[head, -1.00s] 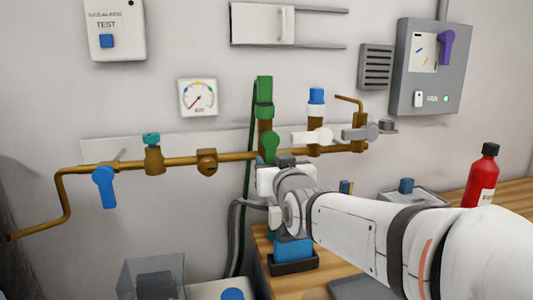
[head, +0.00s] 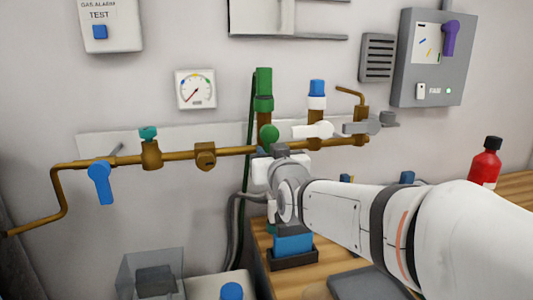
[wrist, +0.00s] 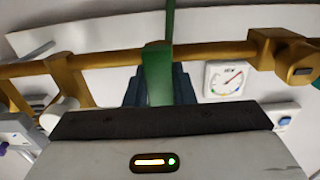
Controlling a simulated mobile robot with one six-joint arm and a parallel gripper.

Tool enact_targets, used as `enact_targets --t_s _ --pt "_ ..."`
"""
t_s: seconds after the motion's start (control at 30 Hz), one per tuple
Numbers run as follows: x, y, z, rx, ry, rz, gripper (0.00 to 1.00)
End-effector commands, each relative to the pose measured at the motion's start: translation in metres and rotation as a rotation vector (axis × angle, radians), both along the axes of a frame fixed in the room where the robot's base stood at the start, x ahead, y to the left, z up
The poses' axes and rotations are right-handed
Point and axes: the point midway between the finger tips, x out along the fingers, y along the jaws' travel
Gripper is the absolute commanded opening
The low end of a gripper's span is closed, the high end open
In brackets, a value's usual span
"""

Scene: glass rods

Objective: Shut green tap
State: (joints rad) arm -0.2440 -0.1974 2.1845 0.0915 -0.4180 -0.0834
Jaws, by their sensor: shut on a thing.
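The green tap (head: 268,133) sits on the brown pipe below a green-topped outlet. In the head view its rounded upper end shows, and my gripper (head: 268,155) hides the part below. In the wrist view its green lever (wrist: 157,72) stands crosswise to the brown pipe, between the dark fingers of my gripper (wrist: 158,88). My gripper is shut on this lever. The lever's far end is hidden behind the gripper body.
A blue tap (head: 101,182) hangs at the pipe's left. A white tap (head: 312,130) and a grey tap (head: 362,127) lie sideways close to my gripper's right. A dial gauge (head: 196,89) is on the wall. A wooden bench (head: 330,262) and a blue block (head: 293,244) are below.

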Motion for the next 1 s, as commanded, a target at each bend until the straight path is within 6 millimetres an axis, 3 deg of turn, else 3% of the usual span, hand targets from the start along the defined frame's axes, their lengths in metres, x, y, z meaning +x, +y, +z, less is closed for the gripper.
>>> enact_targets --t_s 0.1,0.57,1.0 --pt "0.000 0.000 0.000 0.000 0.000 0.000 0.00" --pt "0.000 -0.001 -0.001 0.026 0.004 -0.004 0.00" --pt "-0.002 0.009 -0.001 0.312 0.062 -0.007 0.00"
